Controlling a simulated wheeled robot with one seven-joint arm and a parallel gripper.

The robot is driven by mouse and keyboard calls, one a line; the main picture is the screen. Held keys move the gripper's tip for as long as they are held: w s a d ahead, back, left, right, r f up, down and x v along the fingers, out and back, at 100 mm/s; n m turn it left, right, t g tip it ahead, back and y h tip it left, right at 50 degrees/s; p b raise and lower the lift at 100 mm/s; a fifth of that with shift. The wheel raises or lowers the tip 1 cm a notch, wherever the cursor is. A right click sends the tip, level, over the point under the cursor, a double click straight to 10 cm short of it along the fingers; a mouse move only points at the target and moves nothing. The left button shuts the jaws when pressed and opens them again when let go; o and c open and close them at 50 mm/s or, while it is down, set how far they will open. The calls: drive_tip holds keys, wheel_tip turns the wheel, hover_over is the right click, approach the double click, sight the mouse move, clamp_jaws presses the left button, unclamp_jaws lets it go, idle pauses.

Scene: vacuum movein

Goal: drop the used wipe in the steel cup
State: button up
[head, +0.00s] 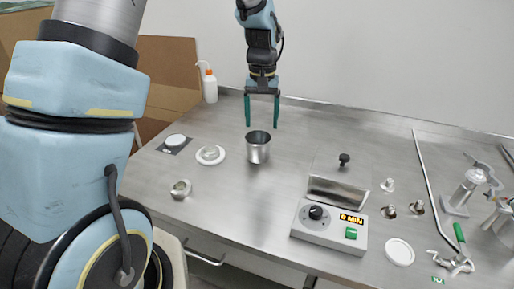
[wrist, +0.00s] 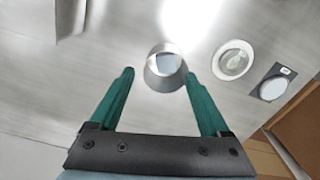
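The steel cup (head: 258,152) stands upright on the steel bench, left of the middle in the head view. My gripper (head: 262,122) is open, its two green fingers pointing down with nothing between them, above and seemingly a little behind the cup. In the wrist view the cup (wrist: 152,79) shows just beyond the gap between the fingertips of my gripper (wrist: 159,76). A flat pale bluish patch (wrist: 167,63) shows inside the cup; it looks like the wipe lying in it, though its edges are partly unclear. No other wipe shows.
Left of the cup are a white dish (head: 209,155), a small scale (head: 174,143) and a small metal cup (head: 181,189). A wash bottle (head: 209,87) stands at the back. To the right are a control box (head: 328,225), metal fittings (head: 417,207) and a white lid (head: 399,251).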

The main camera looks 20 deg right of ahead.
drive_tip(key=shift+o, duration=0.2)
drive_tip(key=shift+r, duration=0.1)
wheel_tip(320, 180, up, 11)
drive_tip(key=b, duration=0.2)
drive_tip(key=shift+f+b, duration=0.2)
drive_tip(key=shift+b, duration=0.2)
drive_tip(key=a+f+n, duration=0.1)
drive_tip(key=a+f, duration=0.2)
drive_tip(key=a, duration=0.6)
drive_tip(key=a+f+n, duration=0.1)
drive_tip(key=a+f, duration=0.2)
drive_tip(key=a, duration=0.5)
drive_tip(key=s+a+f+n, duration=0.1)
drive_tip(key=s+a+f, duration=0.1)
drive_tip(key=s+a, duration=0.2)
drive_tip(key=s+a+f+t, duration=0.1)
drive_tip(key=s+a, duration=0.3)
drive_tip(key=a, duration=0.4)
drive_tip(key=shift+a+f+n+t, duration=0.3)
drive_tip(key=shift+f+n, duration=0.1)
drive_tip(key=shift+f, duration=0.4)
drive_tip(key=shift+w, duration=0.1)
